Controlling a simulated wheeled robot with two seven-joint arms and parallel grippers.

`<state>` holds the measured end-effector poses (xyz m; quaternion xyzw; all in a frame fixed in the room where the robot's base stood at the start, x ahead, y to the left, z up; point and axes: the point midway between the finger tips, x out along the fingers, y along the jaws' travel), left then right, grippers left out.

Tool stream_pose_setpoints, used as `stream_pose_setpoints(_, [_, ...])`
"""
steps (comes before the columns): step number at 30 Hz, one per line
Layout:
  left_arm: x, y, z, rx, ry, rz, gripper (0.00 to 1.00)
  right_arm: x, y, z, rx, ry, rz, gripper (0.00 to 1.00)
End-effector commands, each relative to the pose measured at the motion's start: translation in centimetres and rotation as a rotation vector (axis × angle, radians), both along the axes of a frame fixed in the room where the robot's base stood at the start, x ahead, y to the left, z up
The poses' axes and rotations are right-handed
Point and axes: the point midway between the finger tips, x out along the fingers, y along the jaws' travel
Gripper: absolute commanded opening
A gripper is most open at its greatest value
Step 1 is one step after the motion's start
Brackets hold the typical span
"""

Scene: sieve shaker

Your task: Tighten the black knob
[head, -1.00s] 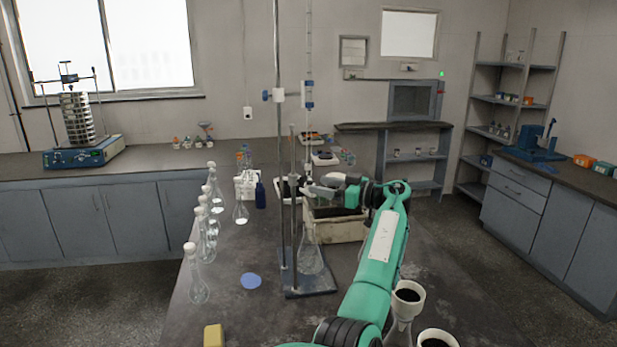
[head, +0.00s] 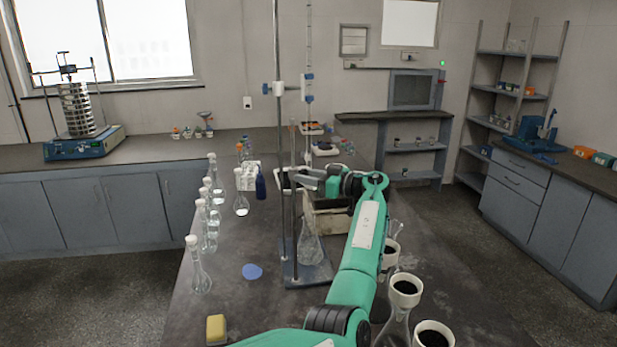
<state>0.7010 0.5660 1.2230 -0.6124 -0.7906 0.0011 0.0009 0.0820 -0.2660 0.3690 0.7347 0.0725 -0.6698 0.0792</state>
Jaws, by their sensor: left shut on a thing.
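The sieve shaker (head: 78,108), a stack of metal sieves on a blue base, stands far off on the left back counter. A small dark piece at its top, perhaps the black knob (head: 63,54), shows above the crossbar; it is too small to be sure. My left gripper (head: 296,181) is far from it, over the middle table by a stand. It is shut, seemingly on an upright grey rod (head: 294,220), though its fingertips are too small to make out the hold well. My right gripper is not in view.
The retort stand (head: 305,275) has a burette and flask. Stoppered flasks (head: 197,268) line the table's left edge; flasks with dark-filled funnels (head: 405,288) stand at the right front. A yellow block (head: 216,328) lies in front. The floor beyond the table's left edge is clear.

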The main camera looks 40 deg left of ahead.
Motion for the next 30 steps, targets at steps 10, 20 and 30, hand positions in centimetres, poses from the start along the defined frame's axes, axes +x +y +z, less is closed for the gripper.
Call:
stream_pose_setpoints(10, [0.0, 0.0, -0.1, -0.017, 0.074, 0.0, 0.11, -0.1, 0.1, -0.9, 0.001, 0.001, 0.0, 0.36])
stream_pose_setpoints(20, [0.0, 0.0, -0.2, -0.081, 0.324, 0.0, 0.11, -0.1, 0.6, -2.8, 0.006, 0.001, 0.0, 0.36])
stream_pose_setpoints(30, [0.0, 0.1, 0.1, -0.162, 0.638, 0.001, 0.11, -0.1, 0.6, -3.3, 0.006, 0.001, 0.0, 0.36])
